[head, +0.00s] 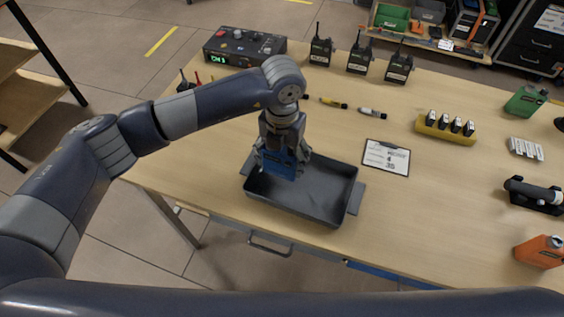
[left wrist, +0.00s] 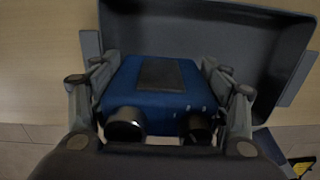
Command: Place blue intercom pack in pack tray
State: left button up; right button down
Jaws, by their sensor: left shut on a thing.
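The blue intercom pack (head: 279,163) is held in my left gripper (head: 281,155), which points down at the left part of the dark grey pack tray (head: 330,209). The gripper is shut on the pack. In the left wrist view the blue pack (left wrist: 157,83) sits between both fingers, its dark panel up and two black round knobs toward the camera. The tray (left wrist: 225,30) lies beyond and under it. I cannot tell whether the pack touches the tray floor. My right gripper is not in view.
A clipboard (head: 386,158) lies right of the tray. A control box (head: 244,47) and several radios (head: 360,55) stand at the back. A yellow holder (head: 444,131) with batteries and an orange bottle (head: 540,251) are on the right. The table between them is mostly clear.

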aim_at(282, 166)
pick_arm(q)
notch_tip(282, 166, down, 2)
jog(key=shift+f, duration=0.55)
jog(key=o, duration=1.2)
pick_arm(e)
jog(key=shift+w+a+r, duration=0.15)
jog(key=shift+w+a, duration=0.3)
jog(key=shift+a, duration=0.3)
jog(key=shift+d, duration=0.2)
